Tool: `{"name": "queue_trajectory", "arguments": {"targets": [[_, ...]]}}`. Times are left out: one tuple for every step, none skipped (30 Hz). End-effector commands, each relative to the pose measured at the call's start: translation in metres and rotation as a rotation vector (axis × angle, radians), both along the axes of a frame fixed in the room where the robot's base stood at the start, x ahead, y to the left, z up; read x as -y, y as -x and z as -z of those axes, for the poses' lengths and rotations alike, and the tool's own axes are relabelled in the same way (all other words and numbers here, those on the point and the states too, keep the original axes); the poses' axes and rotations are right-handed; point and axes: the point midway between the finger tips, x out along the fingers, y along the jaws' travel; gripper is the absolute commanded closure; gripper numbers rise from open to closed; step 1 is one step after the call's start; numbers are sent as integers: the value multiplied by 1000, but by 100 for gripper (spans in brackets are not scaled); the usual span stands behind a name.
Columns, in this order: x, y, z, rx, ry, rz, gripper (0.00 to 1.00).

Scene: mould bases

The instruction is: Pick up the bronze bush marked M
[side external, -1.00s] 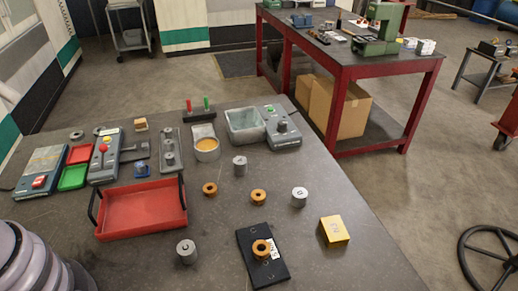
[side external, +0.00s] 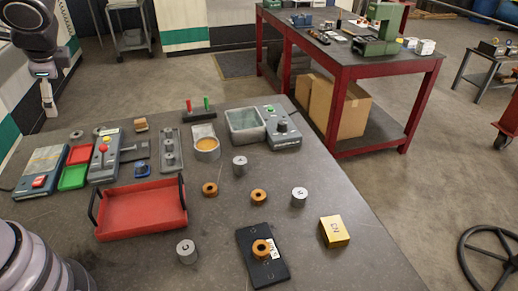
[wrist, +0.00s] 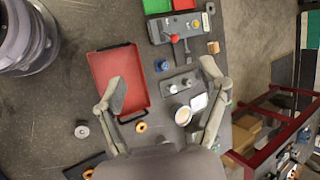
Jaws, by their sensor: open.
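Three bronze bushes show in the side view. One bush (side external: 210,189) stands right of the red tray, a second bush (side external: 258,196) stands further right, and a third bush (side external: 261,248) sits on a black plate (side external: 248,270) with a white label. I cannot read a letter M on any of them. Two bronze bushes also show in the wrist view, one (wrist: 141,127) below the tray and one (wrist: 88,173) at the lower edge. My gripper (side external: 49,102) is raised at the upper left, apart from the bushes. In the wrist view its fingers (wrist: 165,82) are spread and empty.
The red tray (side external: 140,226) has raised handles and is empty. Grey cylinders (side external: 187,251), (side external: 299,196), (side external: 239,165) and a yellow block (side external: 334,231) stand around the bushes. Control boxes, a cup and a grey bin (side external: 245,125) line the back. Bare tabletop lies between the bushes.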

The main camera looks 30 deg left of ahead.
Motion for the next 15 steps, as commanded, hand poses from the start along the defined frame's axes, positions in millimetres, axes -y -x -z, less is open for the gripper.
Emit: {"name": "queue_trajectory", "arguments": {"targets": [[4, -18, 10, -65, -106, 97, 27], [6, -29, 14, -94, -169, 153, 27], [10, -44, 20, -128, -251, 234, 27], [14, -55, 25, -153, -313, 296, 27], [20, -67, 31, -174, -373, 360, 27], [29, -82, 40, -200, -451, 446, 27], [38, -93, 47, -216, -508, 514, 27], [47, -104, 55, -231, -564, 585, 27], [62, -117, 67, -246, -638, 679, 27], [74, -127, 77, -256, -691, 754, 27], [87, -135, 88, -265, -741, 828, 27], [105, -145, 104, -273, -806, 931, 27], [120, -151, 117, -277, -853, 1009, 27], [135, -155, 131, -278, -896, 1088, 27], [155, -159, 151, -278, -950, 1195, 27]]}}
